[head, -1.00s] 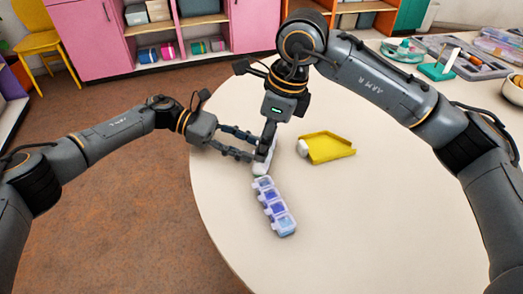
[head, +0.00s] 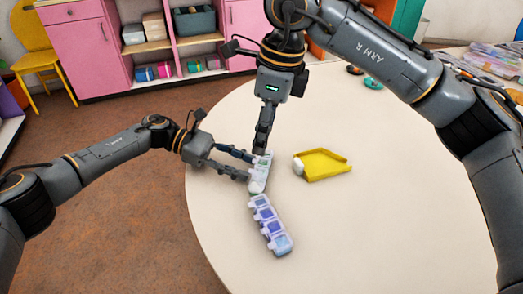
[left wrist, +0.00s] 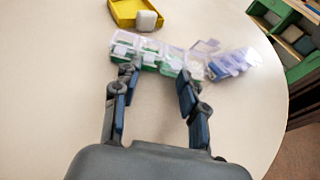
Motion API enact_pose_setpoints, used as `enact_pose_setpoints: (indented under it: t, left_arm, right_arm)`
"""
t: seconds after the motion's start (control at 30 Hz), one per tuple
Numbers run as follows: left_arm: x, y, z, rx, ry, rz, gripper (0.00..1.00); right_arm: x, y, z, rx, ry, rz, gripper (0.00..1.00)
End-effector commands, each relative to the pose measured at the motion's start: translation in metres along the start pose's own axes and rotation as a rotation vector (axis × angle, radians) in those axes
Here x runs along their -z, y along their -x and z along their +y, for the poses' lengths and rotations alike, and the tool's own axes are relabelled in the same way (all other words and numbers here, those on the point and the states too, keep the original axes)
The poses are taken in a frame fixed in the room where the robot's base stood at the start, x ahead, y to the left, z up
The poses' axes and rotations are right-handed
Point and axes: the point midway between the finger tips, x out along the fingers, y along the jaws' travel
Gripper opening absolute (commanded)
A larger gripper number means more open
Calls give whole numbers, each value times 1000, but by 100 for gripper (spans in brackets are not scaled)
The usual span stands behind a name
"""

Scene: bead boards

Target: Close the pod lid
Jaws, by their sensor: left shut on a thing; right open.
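A row of small clear-lidded pods with green in them (head: 259,178) lies near the table's left edge. It also shows in the left wrist view (left wrist: 150,56). My left gripper (head: 249,167) is shut on this green row from the side, with one finger at each side in the left wrist view (left wrist: 156,76). My right gripper (head: 261,151) points down at the row's far end, open; its fingertips partly overlap that end. A second row with blue and purple pods (head: 271,226) lies just in front. Clear lids near where the rows meet look raised (left wrist: 204,48), but blur hides which are shut.
A yellow tray (head: 328,166) lies to the right with a white rounded block (head: 298,166) at its left end. The round table (head: 390,230) is bare at the front and right. Boxes and teal items (head: 373,83) sit at the back right.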

Motion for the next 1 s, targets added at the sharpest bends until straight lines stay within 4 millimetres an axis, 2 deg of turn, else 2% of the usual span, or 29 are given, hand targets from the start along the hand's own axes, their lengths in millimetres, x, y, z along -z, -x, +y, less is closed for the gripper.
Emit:
enact_pose_setpoints:
  t: [0.1, 0.3, 0.43, 0.57, 0.8, 1.0]
  left_arm:
    - [0, 0, 0, 0, 0, 1, 27]
    - [0, 0, 0, 0, 0, 1, 27]
    - [0, 0, 0, 0, 0, 1, 27]
    - [0, 0, 0, 0, 0, 0, 27]
    - [0, 0, 0, 0, 0, 0, 27]
    - [0, 0, 0, 0, 0, 1, 27]
  right_arm:
    - [-13, 7, 0, 5, 4, 74, 51]
    - [-21, 13, -2, 14, -15, 154, 51]
    - [-20, 5, -3, 12, -20, 168, 51]
    - [-17, -15, -2, 11, -18, 168, 51]
    - [-8, -63, -3, 10, -19, 168, 51]
    - [-4, -92, -4, 13, -19, 166, 51]
